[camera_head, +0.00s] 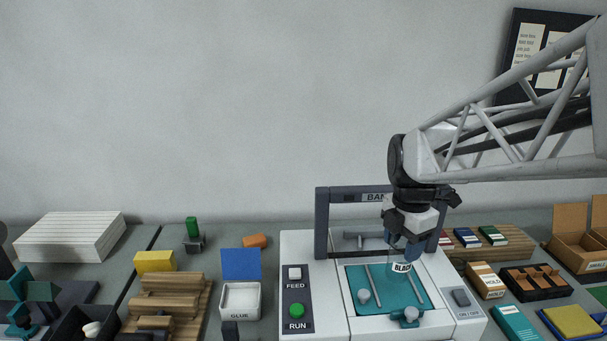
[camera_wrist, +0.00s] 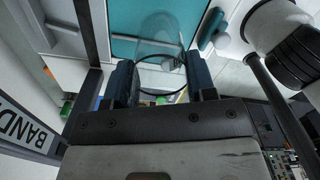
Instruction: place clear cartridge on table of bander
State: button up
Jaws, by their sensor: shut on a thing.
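The clear cartridge (camera_head: 402,257) is a see-through cylinder with a white label that seems to read BLACK. My gripper (camera_head: 405,240) is shut on it and holds it from above, over the back right part of the bander's teal table (camera_head: 391,297). I cannot tell whether the cartridge touches the table. In the wrist view the clear cartridge (camera_wrist: 160,42) shows between the two fingers of my gripper (camera_wrist: 161,78), with a dark ring at its near end. The teal table (camera_wrist: 125,22) lies beyond it. The bander (camera_head: 300,252) is a white machine with a dark arch.
On the table are two light rods, a round knob (camera_head: 363,296) and a teal clamp (camera_head: 405,316) at the front edge. The arch (camera_head: 322,222) stands close behind my gripper. FEED (camera_head: 295,273) and RUN (camera_head: 297,310) buttons are at left. A HOLD box (camera_head: 485,280) stands right.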

aim_at(400, 257)
jog(key=shift+f, duration=1.75)
jog(key=shift+f, duration=0.1)
jog(key=o, duration=1.2)
notch_tip(400, 257, up, 12)
jog(key=shift+r, duration=0.1)
